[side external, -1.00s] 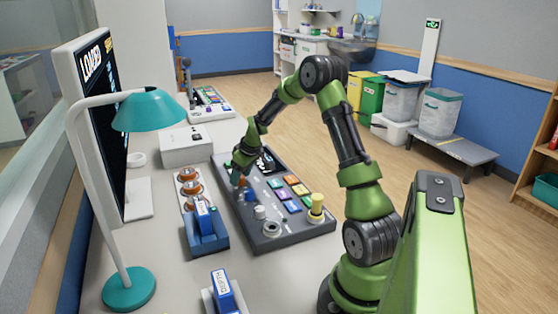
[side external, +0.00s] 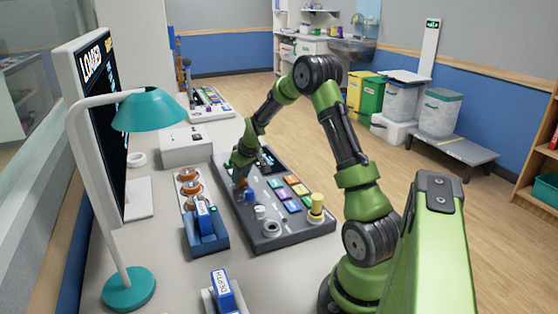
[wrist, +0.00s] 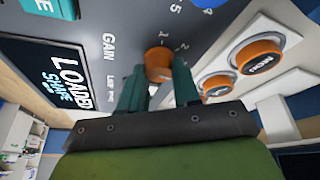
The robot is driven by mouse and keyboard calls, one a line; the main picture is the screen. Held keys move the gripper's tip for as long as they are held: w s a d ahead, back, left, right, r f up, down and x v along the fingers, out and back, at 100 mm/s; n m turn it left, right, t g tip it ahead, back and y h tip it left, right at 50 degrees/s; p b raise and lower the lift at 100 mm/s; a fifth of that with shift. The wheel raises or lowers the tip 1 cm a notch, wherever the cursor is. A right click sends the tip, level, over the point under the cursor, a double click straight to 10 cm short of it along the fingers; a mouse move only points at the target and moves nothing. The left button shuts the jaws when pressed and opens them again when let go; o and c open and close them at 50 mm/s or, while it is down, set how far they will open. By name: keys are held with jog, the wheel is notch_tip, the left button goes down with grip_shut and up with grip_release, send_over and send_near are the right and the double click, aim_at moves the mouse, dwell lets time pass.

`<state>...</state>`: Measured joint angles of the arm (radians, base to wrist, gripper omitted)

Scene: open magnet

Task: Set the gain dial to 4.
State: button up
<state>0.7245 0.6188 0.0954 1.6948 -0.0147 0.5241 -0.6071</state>
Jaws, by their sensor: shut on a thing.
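The gain dial (wrist: 158,61) is an orange round knob on the dark console (side external: 290,236). It also shows in the side external view (side external: 241,182), partly covered by my gripper. My gripper (wrist: 158,82) is shut on the dial, one teal finger on each side of it. The word GAIN is printed beside the dial, and small numerals, among them 1 and 2, show near its edge. The dial's pointer is not visible, so I cannot tell its setting.
A blue knob (side external: 250,196) sits close to the dial. Coloured buttons (side external: 290,193) and a yellow knob (side external: 317,205) are farther along the console. Orange round buttons (wrist: 258,55) stand beside it on a white panel. A teal lamp (side external: 150,110) and a monitor (side external: 95,110) stand at the left.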

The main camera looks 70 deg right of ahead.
jog(key=m+h, duration=0.1)
jog(key=m, duration=0.3)
jog(key=shift+a+g, duration=0.15)
jog(key=shift+g, duration=0.25)
jog(key=shift+w+m+g+h, duration=0.1)
jog(key=shift+m+g+h, duration=0.25)
jog(key=shift+m, duration=0.7)
jog(key=shift+m+g+h, duration=0.25)
jog(key=shift+m+g, duration=0.1)
jog(key=shift+m, duration=0.7)
jog(key=o, duration=1.1)
jog(key=shift+c, duration=0.2)
jog(key=v, duration=1.7)
